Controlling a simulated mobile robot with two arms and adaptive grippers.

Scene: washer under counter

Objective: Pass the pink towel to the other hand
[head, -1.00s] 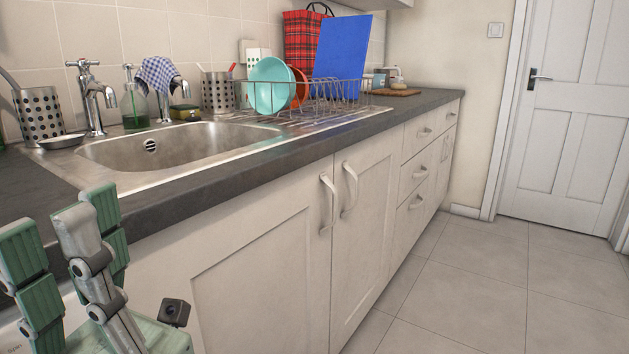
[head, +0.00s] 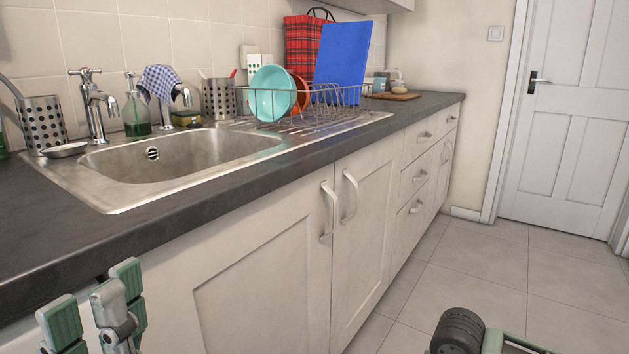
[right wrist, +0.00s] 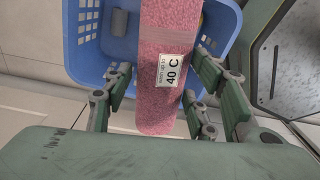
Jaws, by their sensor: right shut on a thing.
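The pink towel (right wrist: 160,103) shows in the right wrist view as a rolled or folded length with a white "40 C" label. My right gripper (right wrist: 165,77) is shut on it, with its green-padded fingers on both sides. The towel's upper part lies over or in front of a blue basket (right wrist: 223,45). My left gripper (head: 98,310) is at the lower left of the head view, in front of the cupboard below the counter edge. I see no towel at its fingers, but its lower part is cut off and the gap between its fingers is unclear.
The counter (head: 120,225) carries a steel sink (head: 200,160), a dish rack (head: 330,105) with bowls and a blue board (head: 340,65). A checked cloth (head: 159,82) hangs on a tap. Cupboard handles (head: 328,212) stick out. The tiled floor (head: 480,260) is clear towards the door.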

